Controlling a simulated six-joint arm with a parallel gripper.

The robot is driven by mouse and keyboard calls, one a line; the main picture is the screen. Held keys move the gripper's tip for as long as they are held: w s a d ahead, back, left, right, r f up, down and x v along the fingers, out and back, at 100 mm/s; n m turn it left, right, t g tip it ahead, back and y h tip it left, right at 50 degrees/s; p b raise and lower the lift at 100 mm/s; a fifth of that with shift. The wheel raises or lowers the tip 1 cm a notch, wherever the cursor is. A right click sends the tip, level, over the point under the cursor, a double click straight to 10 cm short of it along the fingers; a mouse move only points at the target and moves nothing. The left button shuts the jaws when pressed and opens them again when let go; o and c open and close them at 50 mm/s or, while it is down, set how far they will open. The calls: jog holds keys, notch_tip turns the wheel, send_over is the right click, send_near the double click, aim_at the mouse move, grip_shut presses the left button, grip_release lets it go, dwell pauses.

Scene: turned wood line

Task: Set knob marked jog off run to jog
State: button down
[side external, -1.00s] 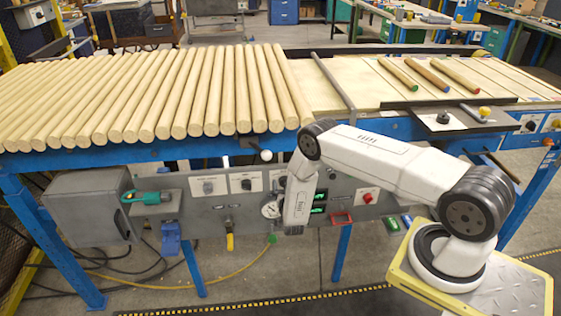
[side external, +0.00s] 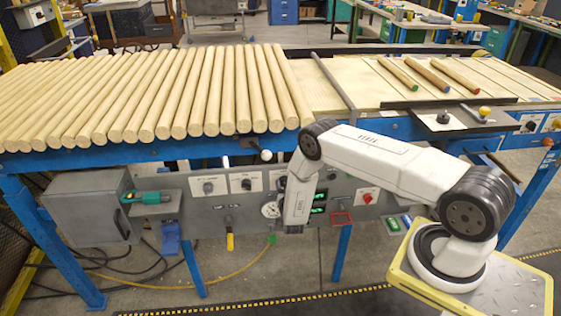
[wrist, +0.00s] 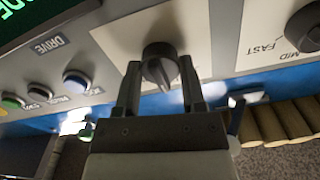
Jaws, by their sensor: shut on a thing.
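In the wrist view, a black rotary knob (wrist: 160,52) sits on a light plate on the grey panel. My gripper (wrist: 160,70) is shut on it, with one finger on each side of its grip bar. The bar lies roughly along the picture's vertical. The markings around this knob are not visible, so I cannot read its setting. In the side view, my wrist covers the knob and the gripper fingers.
A neighbouring knob (wrist: 306,28) marked MID and FAST is on the right in the wrist view. A blue button (wrist: 76,80) and a green button (wrist: 13,101) are on the left. Wooden rods (side external: 150,95) lie above the panel.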

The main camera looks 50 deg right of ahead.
jog(key=n, duration=0.4)
jog(key=shift+n, duration=2.3)
jog(key=shift+c, duration=0.9)
grip_release()
jog(key=shift+a, duration=0.1)
jog(key=v, duration=0.7)
jog(key=shift+s+a, duration=0.2)
jog(key=shift+s, duration=0.1)
